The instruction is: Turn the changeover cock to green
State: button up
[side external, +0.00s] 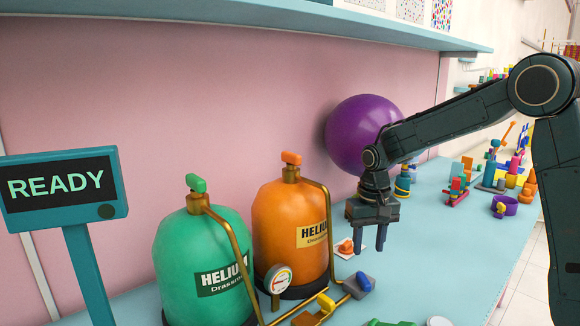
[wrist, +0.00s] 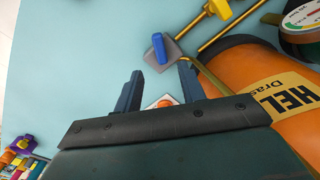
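A yellow handle (side external: 325,302) sits on the pipework in front of the two cylinders; an orange patch (side external: 306,319) is beside it. It also shows at the top of the wrist view (wrist: 221,9). A blue handle (side external: 363,282) on a grey square plate is right of it, and it appears beyond my fingers in the wrist view (wrist: 159,48). I cannot tell for sure which handle is the changeover cock. A green piece (side external: 388,322) is cut off at the bottom edge. My gripper (side external: 369,245) is open and empty, pointing down above the bench, behind the blue handle.
A green helium cylinder (side external: 200,262) and an orange one (side external: 288,235) stand at left with brass pipes and a gauge (side external: 279,280). An orange knob on a white plate (side external: 348,248) is near my fingers. A purple balloon (side external: 360,132) is behind. A sign (side external: 62,188) reads READY.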

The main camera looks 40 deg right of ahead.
jog(key=shift+r, duration=2.4)
jog(key=shift+s+r, duration=0.1)
jog(key=s+a+r+n+t, duration=0.2)
jog(key=s+a+n, duration=0.1)
jog(key=s, duration=0.8)
jog(key=s+a+r+n+t, duration=0.3)
jog(key=s+a, duration=0.1)
jog(key=s, duration=0.7)
jog(key=shift+a+r+t, duration=0.2)
jog(key=shift+a+t, duration=0.1)
jog(key=shift+a, duration=0.05)
